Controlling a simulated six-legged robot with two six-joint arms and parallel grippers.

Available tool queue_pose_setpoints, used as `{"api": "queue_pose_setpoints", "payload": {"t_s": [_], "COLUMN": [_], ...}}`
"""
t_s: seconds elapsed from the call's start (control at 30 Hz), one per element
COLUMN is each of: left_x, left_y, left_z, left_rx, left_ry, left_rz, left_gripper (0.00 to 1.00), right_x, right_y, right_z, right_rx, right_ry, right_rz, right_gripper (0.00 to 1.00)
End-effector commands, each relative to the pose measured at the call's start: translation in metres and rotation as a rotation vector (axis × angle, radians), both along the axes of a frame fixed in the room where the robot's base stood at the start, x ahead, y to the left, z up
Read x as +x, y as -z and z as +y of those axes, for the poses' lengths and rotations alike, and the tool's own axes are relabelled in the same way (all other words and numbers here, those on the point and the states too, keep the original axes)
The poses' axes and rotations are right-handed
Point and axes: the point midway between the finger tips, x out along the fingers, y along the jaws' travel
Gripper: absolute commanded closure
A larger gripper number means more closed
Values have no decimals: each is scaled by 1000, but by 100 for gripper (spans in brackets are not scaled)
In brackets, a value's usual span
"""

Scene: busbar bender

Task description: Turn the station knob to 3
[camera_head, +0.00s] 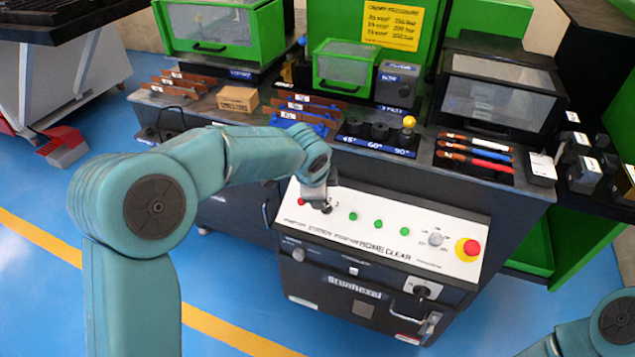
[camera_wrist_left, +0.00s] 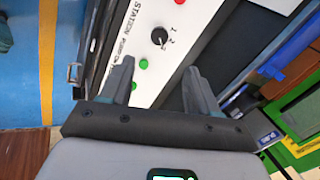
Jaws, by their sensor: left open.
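The station knob is a small round black dial on the white panel face. In the left wrist view the knob (camera_wrist_left: 159,36) shows beyond my fingertips, with small printed numbers beside it; which number it points at is too small to tell. In the head view the knob (camera_head: 326,208) is partly hidden by my left gripper. My left gripper (camera_wrist_left: 157,68) is open and empty, its two fingers spread on either side of the line to the knob and apart from it. In the head view my left gripper (camera_head: 318,193) hangs over the panel's left part.
The white control panel (camera_head: 340,238) also carries several green buttons (camera_head: 378,224), a grey selector (camera_head: 436,239) and a red stop button (camera_head: 467,249) on yellow. Behind it, the bench holds a 45/60/90 die rack (camera_head: 375,143) and coloured bars (camera_head: 478,152).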

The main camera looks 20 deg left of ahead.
Motion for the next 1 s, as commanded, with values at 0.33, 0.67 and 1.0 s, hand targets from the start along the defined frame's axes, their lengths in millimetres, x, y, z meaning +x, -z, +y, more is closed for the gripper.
{"api": "queue_pose_setpoints", "payload": {"t_s": [0.33,0.67,1.0], "left_x": [-12,-12,-80], "left_y": [-24,-24,68], "left_z": [-1,-1,-40], "left_rx": [-1,-1,-312], "left_ry": [0,-1,-253], "left_rz": [2,1,220], "left_gripper": [39,39,39], "right_x": [0,0,0], "right_y": [-4,-4,-53], "right_z": [0,0,0], "right_rx": [0,0,0], "right_ry": [0,0,0], "right_rz": [0,0,0], "right_gripper": [57,57,57]}}
